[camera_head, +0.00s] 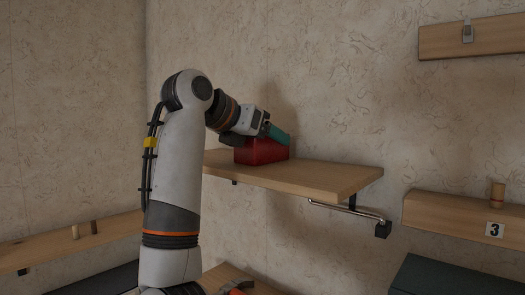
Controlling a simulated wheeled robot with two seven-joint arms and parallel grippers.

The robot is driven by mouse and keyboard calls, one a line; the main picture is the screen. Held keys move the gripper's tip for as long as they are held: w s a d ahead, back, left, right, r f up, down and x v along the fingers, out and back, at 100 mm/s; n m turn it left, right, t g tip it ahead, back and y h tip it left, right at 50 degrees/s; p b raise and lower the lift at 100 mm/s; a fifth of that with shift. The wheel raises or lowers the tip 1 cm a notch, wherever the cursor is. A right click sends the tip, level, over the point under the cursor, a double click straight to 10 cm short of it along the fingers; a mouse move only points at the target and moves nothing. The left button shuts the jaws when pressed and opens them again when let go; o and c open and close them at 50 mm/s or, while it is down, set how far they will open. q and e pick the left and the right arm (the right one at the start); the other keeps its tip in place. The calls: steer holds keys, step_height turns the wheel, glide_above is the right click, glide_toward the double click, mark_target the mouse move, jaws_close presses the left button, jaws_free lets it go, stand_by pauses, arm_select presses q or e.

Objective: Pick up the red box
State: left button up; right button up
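The red box (262,152) sits on a wooden wall shelf (315,176), toward the shelf's left part.
A metal bracket (345,210) hangs under the shelf's right end. A lower right shelf marked 3 (463,222) holds a small wooden cylinder (497,195). Another shelf (70,244) is at lower left. The wooden shelf is clear right of the box.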

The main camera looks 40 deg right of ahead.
steer(key=c, duration=0.8)
steer(key=shift+c, duration=0.2)
step_height(320, 180, up, 10)
steer(key=shift+b, duration=0.45)
